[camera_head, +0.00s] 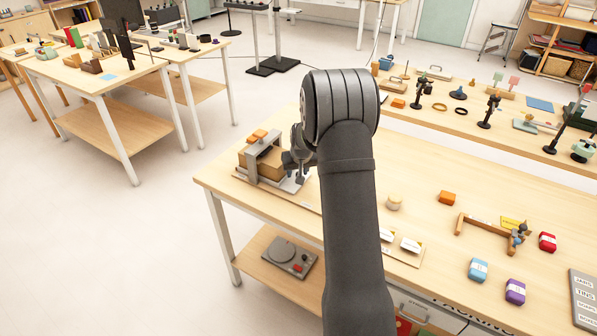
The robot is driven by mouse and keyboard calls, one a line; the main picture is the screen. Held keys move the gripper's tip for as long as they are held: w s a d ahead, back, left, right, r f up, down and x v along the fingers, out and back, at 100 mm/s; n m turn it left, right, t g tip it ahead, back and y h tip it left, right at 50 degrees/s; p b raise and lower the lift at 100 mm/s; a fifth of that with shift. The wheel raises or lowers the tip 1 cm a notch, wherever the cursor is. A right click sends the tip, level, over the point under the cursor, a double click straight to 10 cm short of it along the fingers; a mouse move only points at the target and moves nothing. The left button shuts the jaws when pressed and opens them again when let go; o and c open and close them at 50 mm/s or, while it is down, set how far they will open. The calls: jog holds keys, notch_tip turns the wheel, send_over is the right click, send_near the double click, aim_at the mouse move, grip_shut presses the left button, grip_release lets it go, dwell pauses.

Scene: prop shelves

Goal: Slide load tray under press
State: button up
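The press (262,158) stands at the left end of the near table. It looks like a grey frame over a wooden block, with orange pieces on top. My gripper (296,168) is small in view, just right of the press and low near the table. My dark arm hides part of it, and I cannot tell whether its fingers are open or whether it touches anything. A pale flat plate (291,186) shows below the gripper at the press's right side; it may be the load tray, but most of it is hidden.
My arm covers the table's middle. A second table with props stands behind.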

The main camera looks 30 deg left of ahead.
jog(key=shift+d, duration=0.1)
jog(key=v, duration=1.7)
jog(key=shift+r, duration=0.2)
jog(key=shift+s, duration=0.1)
jog(key=x, duration=1.7)
jog(key=shift+f, duration=0.25)
